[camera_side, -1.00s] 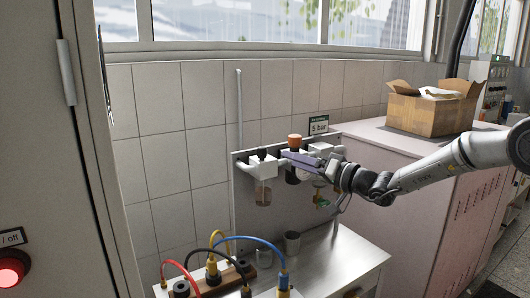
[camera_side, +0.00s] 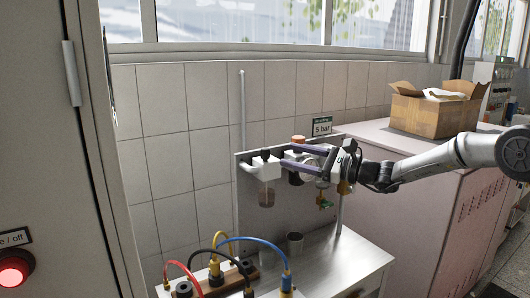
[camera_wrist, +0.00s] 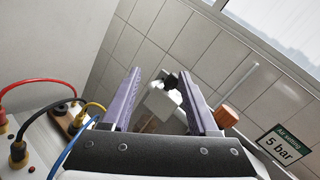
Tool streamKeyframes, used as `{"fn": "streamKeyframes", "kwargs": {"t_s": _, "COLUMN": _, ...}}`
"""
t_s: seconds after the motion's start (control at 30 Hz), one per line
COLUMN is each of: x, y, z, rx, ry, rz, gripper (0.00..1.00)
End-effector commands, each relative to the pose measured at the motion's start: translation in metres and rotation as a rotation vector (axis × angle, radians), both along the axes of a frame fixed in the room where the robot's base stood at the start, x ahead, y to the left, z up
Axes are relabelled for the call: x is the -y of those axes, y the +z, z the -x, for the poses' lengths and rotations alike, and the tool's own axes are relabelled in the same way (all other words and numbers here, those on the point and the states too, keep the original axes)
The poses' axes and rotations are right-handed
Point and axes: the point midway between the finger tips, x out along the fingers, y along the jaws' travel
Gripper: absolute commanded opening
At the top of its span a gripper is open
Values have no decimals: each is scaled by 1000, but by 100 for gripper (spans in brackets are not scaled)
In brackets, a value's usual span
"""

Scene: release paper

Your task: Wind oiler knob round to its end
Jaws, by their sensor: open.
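The oiler's black knob (camera_side: 265,154) sits on top of a white head with a clear bowl (camera_side: 266,193) below, at the left of the wall panel. My gripper (camera_side: 284,155) is open, its two purple fingers pointing left toward this knob from the right. In the wrist view the black knob (camera_wrist: 171,81) shows beyond the fingers, in the gap and nearer the right finger. The gap between the fingers holds nothing. I cannot tell whether the fingertips touch the knob. My fingers partly hide the middle unit of the panel.
An orange knob (camera_side: 298,139) stands just behind the upper finger; it also shows beside the right finger in the wrist view (camera_wrist: 225,117). A "5 bar" sign (camera_side: 322,126) is above. A metal cup (camera_side: 295,243) and coloured cables (camera_side: 248,240) are below on the bench.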

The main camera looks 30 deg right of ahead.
Motion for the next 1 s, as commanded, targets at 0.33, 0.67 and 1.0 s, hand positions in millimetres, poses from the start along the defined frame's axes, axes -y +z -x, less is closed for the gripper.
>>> {"fn": "streamKeyframes", "kwargs": {"t_s": 0.33, "x": 29, "y": -13, "z": -4, "rx": -292, "ry": 66, "rz": -382, "gripper": 60}}
{"fn": "streamKeyframes", "kwargs": {"t_s": 0.67, "x": 49, "y": -22, "z": -21, "rx": -294, "ry": 29, "rz": -369, "gripper": 60}}
{"fn": "streamKeyframes", "kwargs": {"t_s": 1.0, "x": 14, "y": -22, "z": -77, "rx": -293, "ry": 30, "rz": -369, "gripper": 60}}
